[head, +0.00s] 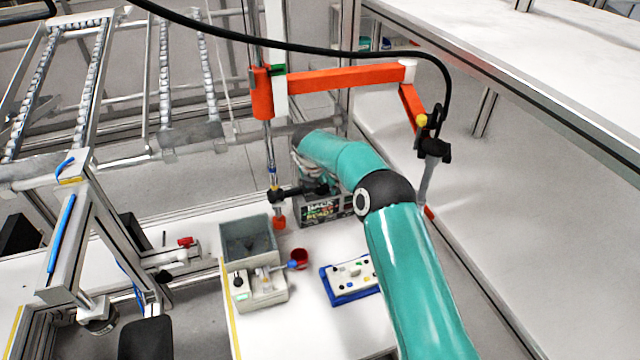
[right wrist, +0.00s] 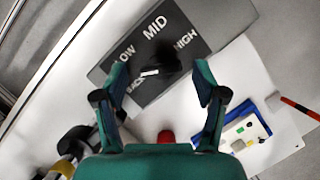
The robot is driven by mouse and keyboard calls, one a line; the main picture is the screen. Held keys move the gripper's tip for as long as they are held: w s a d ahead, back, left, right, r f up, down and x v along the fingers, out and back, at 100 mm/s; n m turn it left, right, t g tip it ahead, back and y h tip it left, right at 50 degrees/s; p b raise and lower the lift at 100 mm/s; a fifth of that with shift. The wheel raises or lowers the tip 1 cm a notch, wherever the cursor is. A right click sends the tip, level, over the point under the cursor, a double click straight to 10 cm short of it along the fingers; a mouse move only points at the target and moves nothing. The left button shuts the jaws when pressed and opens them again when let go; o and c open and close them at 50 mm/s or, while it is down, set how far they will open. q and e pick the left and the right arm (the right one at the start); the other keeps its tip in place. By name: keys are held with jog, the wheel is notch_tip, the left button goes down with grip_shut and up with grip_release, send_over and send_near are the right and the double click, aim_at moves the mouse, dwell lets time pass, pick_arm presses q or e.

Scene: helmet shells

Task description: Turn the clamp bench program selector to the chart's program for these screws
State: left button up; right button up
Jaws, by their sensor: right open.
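The program selector is a dark panel (right wrist: 190,30) in the right wrist view, lettered LOW, MID and HIGH, with another word at its lower left partly hidden by a finger. Its black knob (right wrist: 170,66) has a white mark (right wrist: 149,73) on its left side, pointing left, below LOW. My right gripper (right wrist: 160,82) is open, a finger on either side of the knob; contact is not visible. In the head view the selector box (head: 330,215) stands at the back of the white bench, partly hidden by my right arm. No readable chart shows. My left gripper is out of view.
A blue tray (head: 345,297) with small parts lies in front. An orange jointed arm (head: 345,77) with a hanging tool is behind.

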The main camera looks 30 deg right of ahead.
jog(key=c, duration=1.1)
dwell(0.6)
jog(key=o, duration=1.1)
jog(key=v, duration=1.2)
